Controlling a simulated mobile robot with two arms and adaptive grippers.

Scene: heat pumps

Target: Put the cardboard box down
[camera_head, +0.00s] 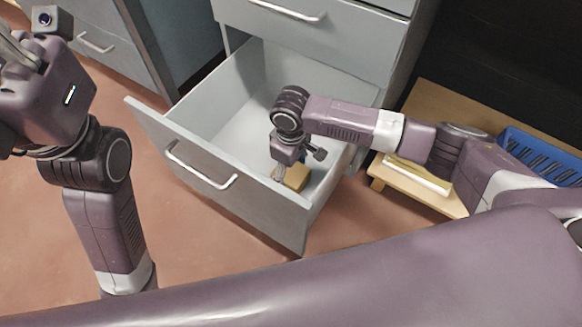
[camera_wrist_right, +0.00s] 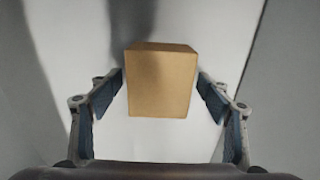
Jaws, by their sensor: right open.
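The cardboard box (camera_head: 296,177) is small and tan, inside the open grey drawer (camera_head: 212,104), near its front right corner. In the right wrist view the box (camera_wrist_right: 161,82) sits between the fingers of my right gripper (camera_wrist_right: 161,95), with a gap on both sides. My right gripper (camera_head: 280,172) is open and reaches down into the drawer, partly hiding the box in the head view. Whether the box rests flat on the drawer floor is hard to tell. My left gripper (camera_head: 20,45) is raised at the upper left, partly cut off by the frame edge.
A closed drawer with a handle (camera_head: 290,12) is above the open one. A low wooden bench (camera_head: 440,197) with a yellow-and-white item (camera_head: 417,175) and a blue crate (camera_head: 540,157) stands at the right. The drawer's left part is empty.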

